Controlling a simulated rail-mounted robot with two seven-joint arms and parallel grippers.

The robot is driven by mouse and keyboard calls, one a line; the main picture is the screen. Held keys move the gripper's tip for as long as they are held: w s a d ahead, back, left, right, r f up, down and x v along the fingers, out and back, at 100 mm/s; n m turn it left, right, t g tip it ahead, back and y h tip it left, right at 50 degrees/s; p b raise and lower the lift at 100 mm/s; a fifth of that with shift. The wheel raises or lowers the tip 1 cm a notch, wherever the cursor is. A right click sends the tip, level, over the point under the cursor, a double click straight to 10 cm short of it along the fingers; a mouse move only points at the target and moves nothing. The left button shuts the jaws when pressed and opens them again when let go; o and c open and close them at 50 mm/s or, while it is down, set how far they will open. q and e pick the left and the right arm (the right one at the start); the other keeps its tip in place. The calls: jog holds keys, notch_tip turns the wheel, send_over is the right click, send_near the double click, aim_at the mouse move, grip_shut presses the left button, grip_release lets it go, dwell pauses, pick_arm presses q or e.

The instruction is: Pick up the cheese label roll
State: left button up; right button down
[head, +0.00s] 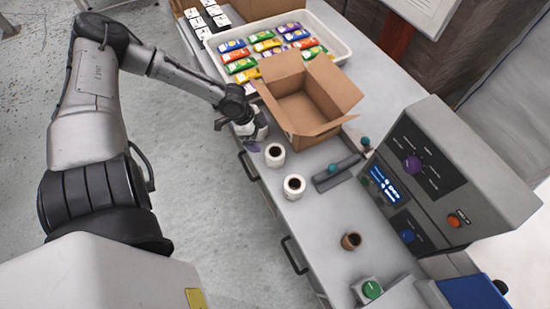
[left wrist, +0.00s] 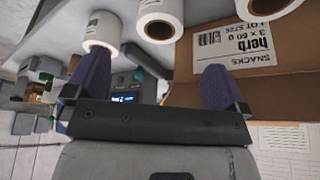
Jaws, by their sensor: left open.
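Two white label rolls with dark cores, a nearer one (head: 293,186) and a farther one (head: 274,155), stand on the grey bench in the head view. A third white roll (head: 261,130) is partly hidden beside my left gripper (head: 252,141). The left wrist view shows three rolls, at left (left wrist: 100,30), middle (left wrist: 158,20) and right (left wrist: 247,8). No print is readable on them, so I cannot tell which is the cheese roll. My left gripper's purple fingers are apart with nothing between them; the gripper also shows in the left wrist view (left wrist: 153,88). My right gripper is not visible.
An open cardboard box (head: 325,128) stands close to the rolls, before a white tray (head: 340,52) of coloured packets. A grey control console (head: 450,165) stands at right. A small brown roll (head: 351,241) and a green-button box (head: 368,291) are on the nearer bench. Bench handles (head: 294,256) stick out.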

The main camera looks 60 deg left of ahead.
pick_arm(q)
jog(key=b, duration=0.2)
send_near(274, 155)
jog(key=d, duration=0.2)
jog(key=shift+d+r, duration=0.1)
jog(key=shift+d, duration=0.2)
jog(key=shift+x, duration=3.3)
jog(key=shift+r, duration=0.1)
jog(key=c, duration=1)
